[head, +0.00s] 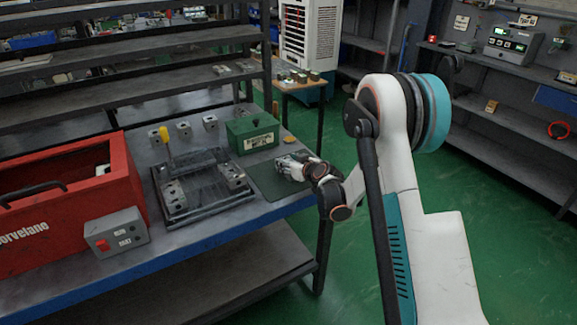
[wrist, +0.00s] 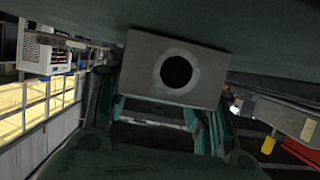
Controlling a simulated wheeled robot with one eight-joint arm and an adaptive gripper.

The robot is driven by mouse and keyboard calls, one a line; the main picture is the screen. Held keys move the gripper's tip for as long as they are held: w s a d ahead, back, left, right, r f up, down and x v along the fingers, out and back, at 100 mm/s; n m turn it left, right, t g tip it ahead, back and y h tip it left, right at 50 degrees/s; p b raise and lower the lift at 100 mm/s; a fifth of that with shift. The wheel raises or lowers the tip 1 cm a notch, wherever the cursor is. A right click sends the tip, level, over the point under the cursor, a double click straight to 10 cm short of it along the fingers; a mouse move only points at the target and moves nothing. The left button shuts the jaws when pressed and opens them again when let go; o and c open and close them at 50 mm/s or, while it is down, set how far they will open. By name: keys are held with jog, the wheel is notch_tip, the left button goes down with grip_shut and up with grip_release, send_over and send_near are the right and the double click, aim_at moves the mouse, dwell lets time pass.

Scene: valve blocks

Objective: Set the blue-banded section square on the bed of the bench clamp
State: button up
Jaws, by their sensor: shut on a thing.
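My gripper (head: 298,168) is low over the dark green mat (head: 268,188) at the right end of the bench. In the wrist view it is shut on a grey metal block (wrist: 142,73) with a dark round bore ringed in lighter grey. No blue band shows on the face in view, so I cannot tell whether this is the blue-banded section. The block is close to the mat; I cannot tell whether they touch. The bench clamp (head: 205,194) lies left of my gripper, with a dark ribbed bed between grey jaw blocks and a yellow-handled part (head: 165,135) behind.
A green box (head: 252,134) stands behind the mat. Several metal blocks (head: 184,130) stand along the back of the bench. A red toolbox (head: 70,200) and a grey switch box (head: 117,232) are left of the clamp. Shelving (head: 130,65) rises behind.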

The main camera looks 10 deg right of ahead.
jog(key=o, duration=1.3)
jog(key=shift+o, duration=0.6)
jog(key=shift+r, duration=0.1)
